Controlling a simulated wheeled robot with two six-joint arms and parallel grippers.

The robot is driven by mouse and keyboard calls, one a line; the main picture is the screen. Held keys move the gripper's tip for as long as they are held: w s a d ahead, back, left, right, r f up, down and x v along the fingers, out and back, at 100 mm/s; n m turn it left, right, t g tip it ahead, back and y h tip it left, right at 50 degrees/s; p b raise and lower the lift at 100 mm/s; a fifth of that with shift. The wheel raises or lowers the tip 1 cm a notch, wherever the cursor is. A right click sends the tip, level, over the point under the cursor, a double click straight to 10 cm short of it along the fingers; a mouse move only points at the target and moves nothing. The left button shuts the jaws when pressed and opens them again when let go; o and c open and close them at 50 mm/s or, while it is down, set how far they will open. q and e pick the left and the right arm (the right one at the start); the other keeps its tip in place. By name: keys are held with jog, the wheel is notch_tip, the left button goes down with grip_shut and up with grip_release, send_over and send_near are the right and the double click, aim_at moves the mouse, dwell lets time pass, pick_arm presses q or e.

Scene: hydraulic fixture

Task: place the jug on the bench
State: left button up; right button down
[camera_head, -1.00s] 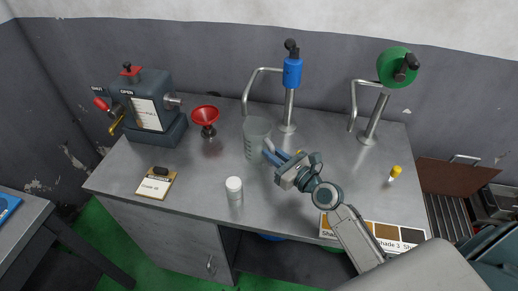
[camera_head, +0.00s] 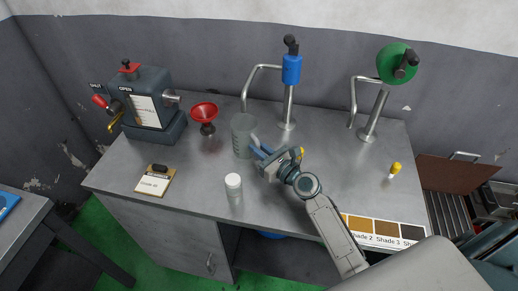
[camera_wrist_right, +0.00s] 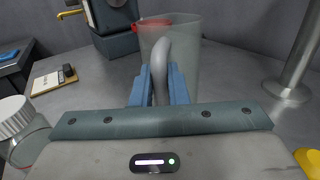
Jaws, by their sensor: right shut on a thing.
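The jug (camera_head: 242,136) is a translucent grey-green vessel with a grey handle, upright near the middle of the bench (camera_head: 300,195) in the head view. My right gripper (camera_head: 261,154) reaches it from the lower right, with its blue fingers at the handle. In the right wrist view the fingers (camera_wrist_right: 160,85) are closed around the jug handle (camera_wrist_right: 162,60), and the jug body (camera_wrist_right: 187,62) stands just beyond. I cannot tell whether the jug's base touches the bench. My left gripper is not in view.
A red funnel (camera_head: 204,112) stands just left of the jug. A blue-topped tap (camera_head: 290,75) and a green-wheeled tap (camera_head: 392,65) rise behind. A white-capped bottle (camera_head: 233,185) is in front, a clipboard (camera_head: 156,181) front left, and a grey machine (camera_head: 150,105) at the left.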

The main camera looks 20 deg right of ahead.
jog(key=c, duration=1.4)
grip_release()
jog(key=shift+f, duration=0.1)
jog(key=shift+c, duration=0.2)
jog(key=shift+r, duration=0.2)
jog(key=b+v, duration=0.1)
jog(key=v, duration=0.9)
jog(key=shift+s+f+b, duration=0.15)
jog(key=shift+f+b, duration=0.05)
jog(key=shift+b, duration=0.2)
jog(key=shift+v, duration=0.9)
jog(key=shift+r, duration=0.1)
